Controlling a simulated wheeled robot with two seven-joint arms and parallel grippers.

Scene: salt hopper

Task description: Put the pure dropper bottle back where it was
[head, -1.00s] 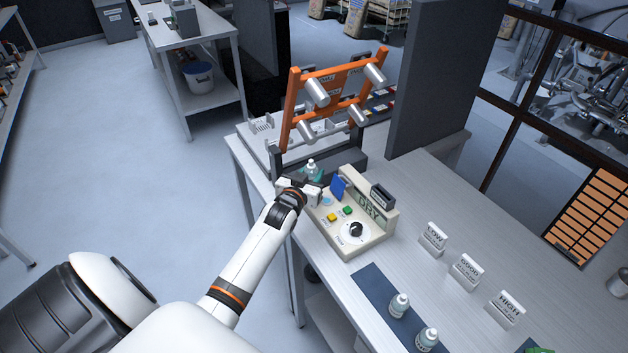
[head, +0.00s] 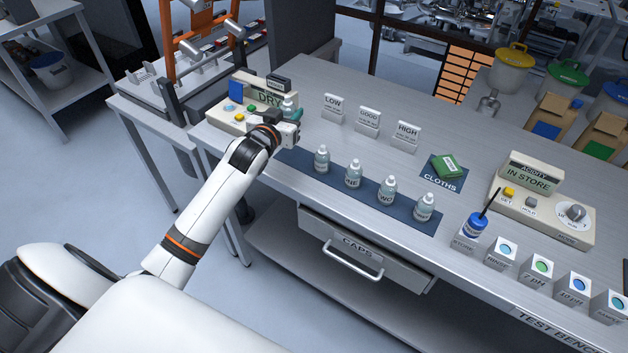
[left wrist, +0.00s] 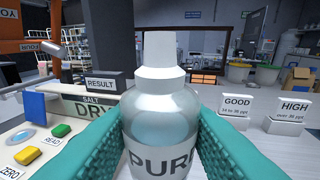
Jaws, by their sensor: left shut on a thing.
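My left gripper (head: 290,124) is shut on the pure dropper bottle (left wrist: 160,110), a clear bottle with a white cap and a label reading "PUR". Its teal fingers press on both sides of the bottle in the left wrist view. In the head view the bottle (head: 288,104) shows above the gripper, upright, near the right end of the salt meter (head: 250,105). A dark blue mat (head: 296,156) lies on the bench to the right of the gripper. Several similar bottles stand in a row on it, with bare mat at its left end. My right gripper is not in view.
Signs reading low (head: 334,108), good (head: 368,121) and high (head: 406,136) stand behind the mat. A green cloth (head: 449,165) lies to the right. The caps drawer (head: 365,250) is below.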

